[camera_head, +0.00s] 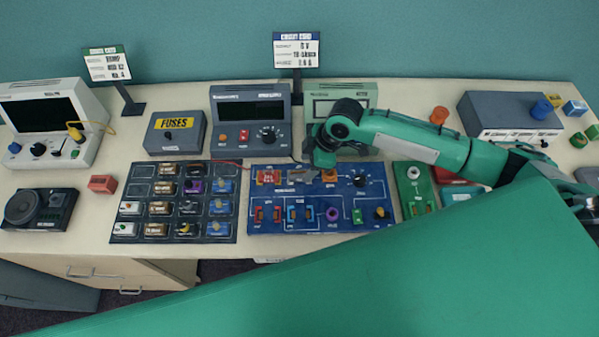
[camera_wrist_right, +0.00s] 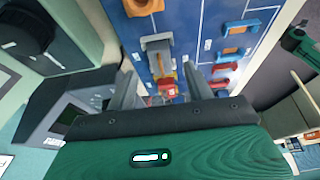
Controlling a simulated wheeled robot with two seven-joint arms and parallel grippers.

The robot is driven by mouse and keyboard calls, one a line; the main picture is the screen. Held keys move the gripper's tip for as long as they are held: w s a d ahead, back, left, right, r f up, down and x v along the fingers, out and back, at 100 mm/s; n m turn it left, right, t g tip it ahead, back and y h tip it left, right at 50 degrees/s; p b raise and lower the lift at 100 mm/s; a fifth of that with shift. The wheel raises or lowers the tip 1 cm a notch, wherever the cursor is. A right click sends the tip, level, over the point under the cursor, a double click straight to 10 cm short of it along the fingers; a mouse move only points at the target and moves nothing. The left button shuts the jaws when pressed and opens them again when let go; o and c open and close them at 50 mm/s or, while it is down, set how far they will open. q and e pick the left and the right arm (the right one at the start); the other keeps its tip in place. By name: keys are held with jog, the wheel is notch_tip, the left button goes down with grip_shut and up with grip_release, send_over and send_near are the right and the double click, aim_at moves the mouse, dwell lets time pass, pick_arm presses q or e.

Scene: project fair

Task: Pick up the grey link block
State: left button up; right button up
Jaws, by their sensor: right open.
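The grey link block (camera_head: 298,175) sits at the upper edge of the blue circuit board (camera_head: 290,226), between a red block and an orange one. In the right wrist view the grey link block (camera_wrist_right: 157,43) shows just beyond the fingertips, roughly in line with the gap between them. My right gripper (camera_wrist_right: 160,66) is open and empty, with one finger on each side of that gap. In the head view my right gripper (camera_head: 313,166) is above the board's top edge, close to the block and partly hidden by its own wrist. My left gripper is not in view.
A dark tray of small blocks (camera_head: 172,232) lies left of the board. A grey meter (camera_head: 232,148) and a pale green meter (camera_head: 340,89) stand behind it. A green board (camera_head: 413,205) is close on the right. A red wire runs near the board's top left.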

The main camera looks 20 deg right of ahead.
aim_at(301, 172)
jog(key=p+x, duration=0.1)
jog(key=x, duration=0.2)
jog(key=shift+a, duration=0.25)
jog(key=shift+f, duration=0.4)
jog(key=shift+c, duration=0.2)
jog(key=c, duration=1)
jog(key=shift+c, duration=0.2)
jog(key=shift+r, duration=0.15)
